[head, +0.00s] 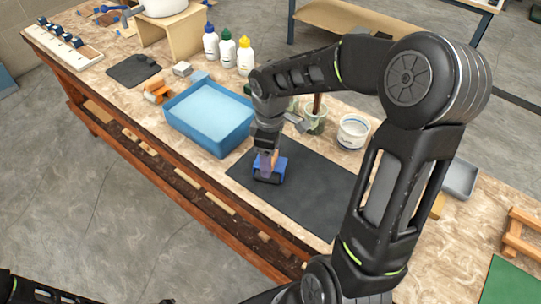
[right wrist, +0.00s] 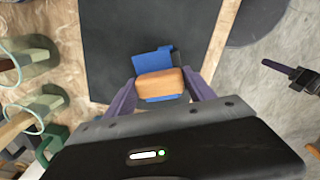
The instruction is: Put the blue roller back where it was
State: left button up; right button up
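The blue roller (head: 270,174), with a wooden handle block, is at the near left part of the black mat (head: 312,187). My right gripper (head: 267,158) points down over it. In the right wrist view, its purple fingers (right wrist: 160,82) lie against both ends of the wooden block, with blue parts of the roller (right wrist: 152,62) beyond and below. I cannot tell whether the roller touches the mat. My left arm shows at the bottom left of the head view. A dark part with a purple piece at the wrist view's right looks like my left gripper (right wrist: 292,74); its opening is unclear.
A blue tray (head: 172,116) stands left of the mat. An orange-brown tool (head: 157,92) lies beyond its left end. Several bottles (head: 228,48), glass jars and a white tub (head: 353,131) stand behind. The mat's right part is bare but partly hidden by my right arm.

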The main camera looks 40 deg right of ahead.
jog(key=o, duration=0.3)
jog(key=shift+f, duration=0.4)
jog(key=shift+o, duration=0.5)
jog(key=shift+r, duration=0.1)
jog(key=shift+r, duration=0.1)
notch_tip(320, 180, up, 13)
jog(key=shift+r+p, duration=0.15)
jog(key=shift+p, duration=0.15)
